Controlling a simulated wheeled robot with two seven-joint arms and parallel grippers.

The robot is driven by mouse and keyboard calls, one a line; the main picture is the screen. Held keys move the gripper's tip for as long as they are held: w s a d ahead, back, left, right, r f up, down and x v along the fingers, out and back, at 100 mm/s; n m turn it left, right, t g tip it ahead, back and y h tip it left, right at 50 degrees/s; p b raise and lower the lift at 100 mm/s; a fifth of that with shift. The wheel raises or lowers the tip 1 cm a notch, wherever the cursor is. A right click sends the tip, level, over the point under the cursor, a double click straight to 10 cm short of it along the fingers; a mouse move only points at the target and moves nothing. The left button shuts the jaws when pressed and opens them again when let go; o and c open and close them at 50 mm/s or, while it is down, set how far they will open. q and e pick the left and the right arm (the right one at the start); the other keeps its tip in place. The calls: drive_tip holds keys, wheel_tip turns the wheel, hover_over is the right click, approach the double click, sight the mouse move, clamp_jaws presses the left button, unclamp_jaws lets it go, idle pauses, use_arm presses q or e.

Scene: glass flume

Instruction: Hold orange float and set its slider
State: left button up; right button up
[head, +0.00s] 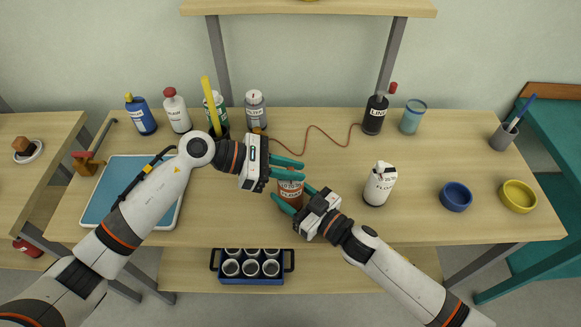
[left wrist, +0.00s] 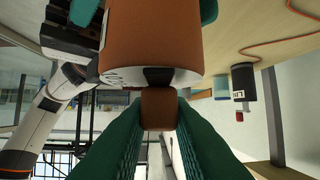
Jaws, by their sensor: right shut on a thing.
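The orange float (head: 290,190) is an orange cylinder with a white label, standing near the middle of the table. My right gripper (head: 301,201) is shut on its sides from the front right. My left gripper (head: 301,170) is open, its green fingers reaching in from the left at the float's top. In the left wrist view the float (left wrist: 152,38) fills the upper middle, with a white, marked end face. A small brown slider knob (left wrist: 158,108) on a black piece sits between my left fingertips (left wrist: 158,115). Whether the fingers touch the knob is unclear.
A white bottle (head: 380,186) stands right of the float, with blue (head: 456,197) and yellow bowls (head: 518,196) beyond. A dark bottle (head: 375,115) and blue cup (head: 412,117) stand behind. A tray (head: 172,218) lies left under my left arm. A red-brown cord (head: 315,128) runs behind.

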use_arm(q)
clamp_jaws()
drive_tip(key=shift+d, duration=0.9)
drive_tip(key=o, duration=0.6)
unclamp_jaws()
drive_tip(key=shift+c, duration=0.2)
drive_tip(key=shift+a, duration=0.15)
drive_tip(key=v, duration=1.1)
drive_tip(key=shift+a+r, duration=0.15)
drive_tip(key=shift+a, duration=0.25)
